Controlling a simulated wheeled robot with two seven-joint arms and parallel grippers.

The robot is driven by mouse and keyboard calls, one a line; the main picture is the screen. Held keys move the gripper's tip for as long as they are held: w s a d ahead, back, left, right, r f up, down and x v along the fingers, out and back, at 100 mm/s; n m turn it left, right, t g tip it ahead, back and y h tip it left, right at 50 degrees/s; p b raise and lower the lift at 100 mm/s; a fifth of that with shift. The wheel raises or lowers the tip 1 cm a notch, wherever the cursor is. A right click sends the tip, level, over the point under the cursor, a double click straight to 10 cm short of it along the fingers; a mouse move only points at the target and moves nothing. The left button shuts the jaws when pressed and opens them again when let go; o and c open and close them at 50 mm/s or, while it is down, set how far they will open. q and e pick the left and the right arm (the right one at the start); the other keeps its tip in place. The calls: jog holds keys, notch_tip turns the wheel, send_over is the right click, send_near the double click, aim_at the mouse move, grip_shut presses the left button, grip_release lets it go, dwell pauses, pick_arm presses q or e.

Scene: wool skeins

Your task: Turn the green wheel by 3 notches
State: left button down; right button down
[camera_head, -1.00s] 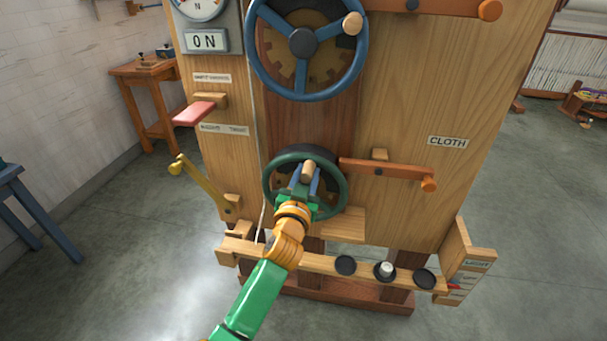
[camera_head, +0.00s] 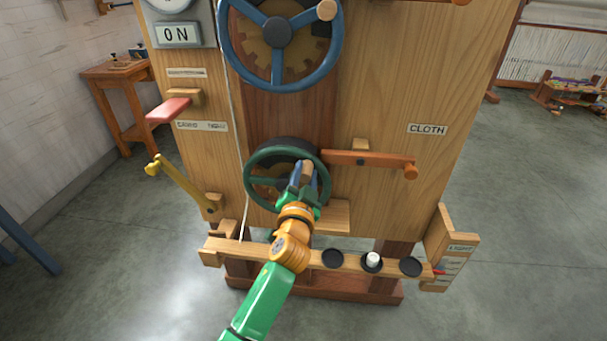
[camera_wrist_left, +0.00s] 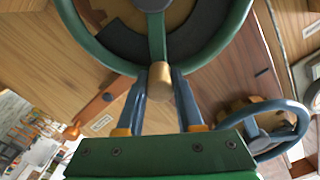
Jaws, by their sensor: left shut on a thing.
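The green wheel (camera_head: 249,184) is on the lower front of the wooden cabinet. Its rim and a spoke also show large at the top of the left wrist view (camera_wrist_left: 92,50). A pale wooden knob (camera_wrist_left: 158,83) stands out from its rim; it also shows in the head view (camera_head: 307,170). My left gripper (camera_head: 304,183) is shut on this knob, with one blue finger on each side of it in the left wrist view (camera_wrist_left: 160,95). The gripper and wrist hide the wheel's lower right part. My right gripper is out of view.
A larger blue wheel (camera_head: 231,62) is above the green one. An orange lever (camera_head: 370,160) lies close on the right. A yellow lever (camera_head: 180,183) and a red handle (camera_head: 168,109) are at left. Below is a ledge (camera_head: 290,256) with black discs. A panel (camera_head: 177,34) reads "ON".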

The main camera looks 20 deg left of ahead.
pick_arm(q)
jog(key=c, duration=0.5)
grip_release()
jog(key=shift+c, duration=0.2)
jog(key=v, duration=0.7)
jog(key=shift+s, duration=0.1)
